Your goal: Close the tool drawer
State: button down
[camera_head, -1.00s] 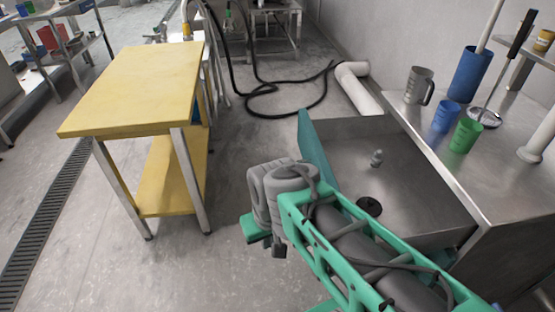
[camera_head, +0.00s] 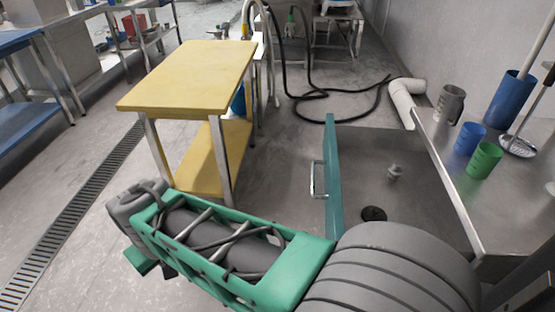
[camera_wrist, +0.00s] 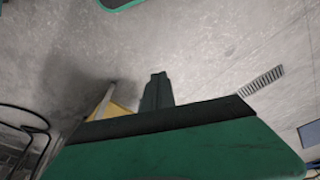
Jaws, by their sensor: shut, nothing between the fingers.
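The tool drawer (camera_head: 365,170) stands open beneath the steel counter at the right. Its teal front (camera_head: 332,180) faces left and carries a metal bar handle (camera_head: 317,180). Inside the steel tray lie a small grey metal part (camera_head: 394,173) and a black round piece (camera_head: 373,213). My arm stretches across the bottom of the head view, in front of the drawer's near end. My gripper (camera_wrist: 157,90) shows in the wrist view as dark fingers, shut and empty over the floor. The drawer is not clearly seen there, and the fingers are not clear in the head view.
A yellow table (camera_head: 190,75) stands left of the drawer, with clear floor between. On the steel counter (camera_head: 510,200) stand a grey mug (camera_head: 450,104), blue cup (camera_head: 468,138) and green cup (camera_head: 484,160). A black hose (camera_head: 320,118) and white pipe (camera_head: 404,102) lie behind.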

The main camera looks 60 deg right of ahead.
jog(key=w+d+r+m+g+h+p, duration=0.1)
jog(key=w+d+r+m+p, duration=0.2)
jog(key=d, duration=0.4)
jog(key=d+r+m+h+p, duration=0.2)
jog(key=d+r+p, duration=0.3)
jog(key=d, duration=0.3)
jog(key=s+d+r+m+g+h+p, duration=0.1)
jog(key=s+d+r+m+p, duration=0.15)
jog(key=d, duration=0.45)
jog(key=s+d+r+m+g+h+p, duration=0.1)
jog(key=d+r+m+g+p, duration=0.2)
jog(key=d, duration=0.5)
jog(key=s+d+f+m+p, duration=0.1)
jog(key=s+d+f+p, duration=0.1)
jog(key=s+d+f, duration=0.8)
jog(key=shift+d+f+m+h+p, duration=0.15)
jog(key=shift+d+m+h+p, duration=0.2)
jog(key=shift+d, duration=0.95)
jog(key=shift+s, duration=0.15)
